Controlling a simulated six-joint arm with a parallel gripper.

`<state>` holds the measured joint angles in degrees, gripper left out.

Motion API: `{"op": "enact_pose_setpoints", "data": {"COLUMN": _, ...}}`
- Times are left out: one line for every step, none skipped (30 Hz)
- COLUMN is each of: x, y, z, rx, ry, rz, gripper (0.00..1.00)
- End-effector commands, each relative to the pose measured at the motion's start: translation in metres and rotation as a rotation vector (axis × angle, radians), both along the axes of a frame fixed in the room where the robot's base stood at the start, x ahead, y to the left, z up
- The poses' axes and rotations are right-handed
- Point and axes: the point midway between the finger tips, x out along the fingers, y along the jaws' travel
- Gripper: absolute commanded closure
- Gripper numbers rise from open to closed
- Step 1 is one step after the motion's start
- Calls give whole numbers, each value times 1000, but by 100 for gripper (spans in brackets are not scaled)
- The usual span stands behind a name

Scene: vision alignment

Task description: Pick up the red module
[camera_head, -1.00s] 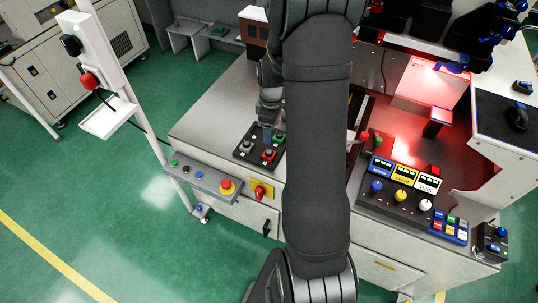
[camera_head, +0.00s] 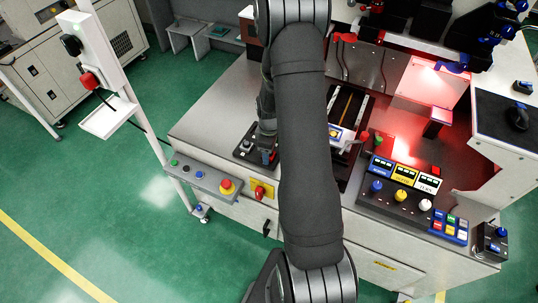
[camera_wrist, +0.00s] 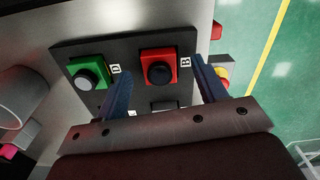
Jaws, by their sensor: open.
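The red module (camera_wrist: 160,68), a square block with a black round knob, sits on a dark plate (camera_wrist: 65,47) in the wrist view. My gripper (camera_wrist: 162,66) is open, with one blue finger on each side of the red module; contact cannot be told. A green module (camera_wrist: 88,75) with a white knob is left of it, beyond the left finger. In the head view my gripper (camera_head: 267,153) is low over the dark plate (camera_head: 240,154) and hides most of the modules. A grey module (camera_head: 247,145) shows left of it.
A control box with a red-topped yellow button (camera_head: 227,186) stands in front of the plate. A panel of coloured knobs (camera_head: 400,195) and a dark slotted track (camera_head: 350,110) lie to the right. Another module (camera_wrist: 163,105) is partly hidden below the red one.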

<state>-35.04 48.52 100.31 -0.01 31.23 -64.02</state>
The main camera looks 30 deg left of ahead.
Motion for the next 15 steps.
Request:
{"op": "enact_pose_setpoints", "data": {"x": 0, "y": 0, "z": -1, "rx": 0, "ry": 0, "rz": 0, "gripper": 35}}
{"op": "enact_pose_setpoints", "data": {"x": 0, "y": 0, "z": -2, "rx": 0, "ry": -1, "rz": 0, "gripper": 35}}
{"op": "enact_pose_setpoints", "data": {"x": 0, "y": 0, "z": -2, "rx": 0, "ry": -1, "rz": 0, "gripper": 35}}
{"op": "enact_pose_setpoints", "data": {"x": 0, "y": 0, "z": -2, "rx": 0, "ry": -1, "rz": 0, "gripper": 35}}
{"op": "enact_pose_setpoints", "data": {"x": 0, "y": 0, "z": -1, "rx": 0, "ry": -1, "rz": 0, "gripper": 35}}
{"op": "enact_pose_setpoints", "data": {"x": 0, "y": 0, "z": -1, "rx": 0, "ry": -1, "rz": 0, "gripper": 35}}
{"op": "enact_pose_setpoints", "data": {"x": 0, "y": 0, "z": -1, "rx": 0, "ry": -1, "rz": 0, "gripper": 35}}
{"op": "enact_pose_setpoints", "data": {"x": 0, "y": 0, "z": -1, "rx": 1, "ry": -1, "rz": 0, "gripper": 39}}
{"op": "enact_pose_setpoints", "data": {"x": 0, "y": 0, "z": -1, "rx": 1, "ry": -1, "rz": 0, "gripper": 47}}
{"op": "enact_pose_setpoints", "data": {"x": 0, "y": 0, "z": -1, "rx": 1, "ry": -1, "rz": 0, "gripper": 53}}
{"op": "enact_pose_setpoints", "data": {"x": 0, "y": 0, "z": -1, "rx": 1, "ry": -1, "rz": 0, "gripper": 59}}
{"op": "enact_pose_setpoints", "data": {"x": 0, "y": 0, "z": -1, "rx": 1, "ry": -1, "rz": 0, "gripper": 67}}
{"op": "enact_pose_setpoints", "data": {"x": 0, "y": 0, "z": -1, "rx": 1, "ry": -1, "rz": 0, "gripper": 73}}
{"op": "enact_pose_setpoints", "data": {"x": 0, "y": 0, "z": -1, "rx": 1, "ry": -1, "rz": 0, "gripper": 79}}
{"op": "enact_pose_setpoints", "data": {"x": 0, "y": 0, "z": -1, "rx": 1, "ry": -1, "rz": 0, "gripper": 86}}
